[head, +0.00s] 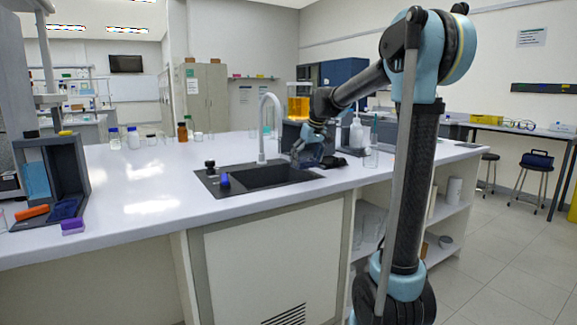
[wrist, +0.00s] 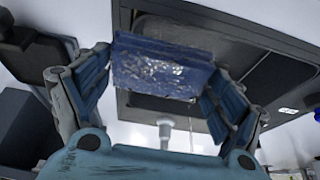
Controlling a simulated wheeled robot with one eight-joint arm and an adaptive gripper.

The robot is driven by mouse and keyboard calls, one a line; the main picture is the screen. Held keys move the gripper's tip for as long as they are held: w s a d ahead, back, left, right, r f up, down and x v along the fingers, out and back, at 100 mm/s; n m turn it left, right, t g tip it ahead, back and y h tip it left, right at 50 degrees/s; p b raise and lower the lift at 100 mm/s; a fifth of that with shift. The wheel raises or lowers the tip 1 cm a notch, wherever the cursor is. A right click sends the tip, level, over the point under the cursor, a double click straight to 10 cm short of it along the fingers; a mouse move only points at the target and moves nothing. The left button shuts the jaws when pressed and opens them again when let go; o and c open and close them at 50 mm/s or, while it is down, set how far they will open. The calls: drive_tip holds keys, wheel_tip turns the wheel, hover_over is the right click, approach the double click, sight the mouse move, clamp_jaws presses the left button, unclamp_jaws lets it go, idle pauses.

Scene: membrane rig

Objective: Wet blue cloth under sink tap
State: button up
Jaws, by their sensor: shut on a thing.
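My gripper (wrist: 160,85) is shut on the blue cloth (wrist: 160,67). The cloth is folded, with pale glints on its face, and spans between the two fingers in the wrist view. In the head view my gripper (head: 312,157) is at the back right of the dark sink (head: 262,178), to the right of the white curved tap (head: 262,125). The cloth cannot be told apart from the fingers there. A pale tap-like part (wrist: 165,128) shows beyond the cloth in the wrist view. I cannot tell whether water runs.
A glass beaker (head: 371,158) and a white bottle (head: 356,132) stand right of the gripper. A grey rig (head: 70,165) stands far left. The white counter (head: 140,200) between is clear.

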sight(311, 161)
drive_tip(key=shift+s+d+r, duration=0.6)
drive_tip(key=shift+d+r, duration=0.15)
drive_tip(key=shift+d, duration=0.05)
drive_tip(key=shift+s+d+r, duration=0.55)
drive_tip(key=shift+d+r, duration=0.2)
